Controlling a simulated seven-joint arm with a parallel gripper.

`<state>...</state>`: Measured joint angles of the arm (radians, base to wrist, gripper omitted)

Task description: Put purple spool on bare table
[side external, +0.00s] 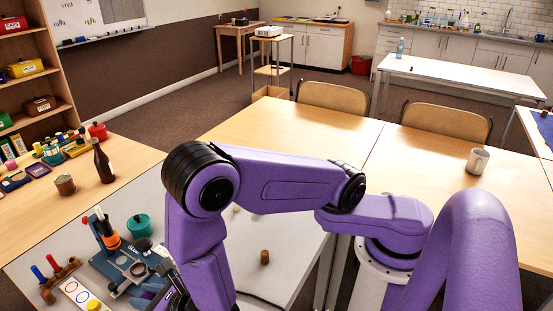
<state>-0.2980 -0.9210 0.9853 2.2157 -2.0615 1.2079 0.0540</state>
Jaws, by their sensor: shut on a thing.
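My gripper (172,292) shows only in part at the lower edge of the side external view, dark and low over the left part of the grey-topped table (285,232). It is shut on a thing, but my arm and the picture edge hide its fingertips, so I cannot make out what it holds. A small purple patch (147,295) shows just left of it; I cannot tell whether this is the purple spool. No other purple spool can be made out. Bare grey table top shows to the right of my arm.
A brown cork-like cylinder (264,257) stands on the grey top right of my forearm. Left of the gripper are a blue stand (108,236), a teal pot (139,226), a peg rack (60,272) and a card with rings (74,291). A brown bottle (103,163) stands behind.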

